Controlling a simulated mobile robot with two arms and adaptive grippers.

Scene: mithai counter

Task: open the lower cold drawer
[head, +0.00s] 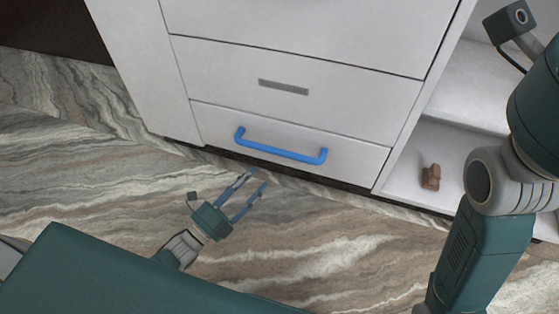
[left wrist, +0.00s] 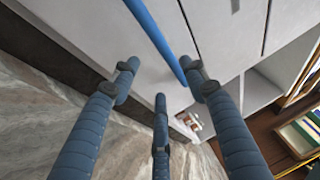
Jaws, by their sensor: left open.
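The lower cold drawer (head: 345,155) is a white front at the bottom of the cabinet, and it looks shut. Its blue bar handle (head: 281,150) runs across the front. The handle also shows in the left wrist view (left wrist: 154,35), crossing the top middle just beyond the fingers. My left gripper (head: 252,183) is open and empty, just below and in front of the handle, and appears apart from it. Its blue fingers show in the left wrist view (left wrist: 160,90). My right arm shows at the right of the head view, but its gripper fingers cannot be made out.
Above is another white drawer with a grey grille (head: 283,87). To the right is an open white shelf (head: 410,170) with a small brown object (head: 431,177) on it. The marbled floor (head: 330,250) in front of the cabinet is clear.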

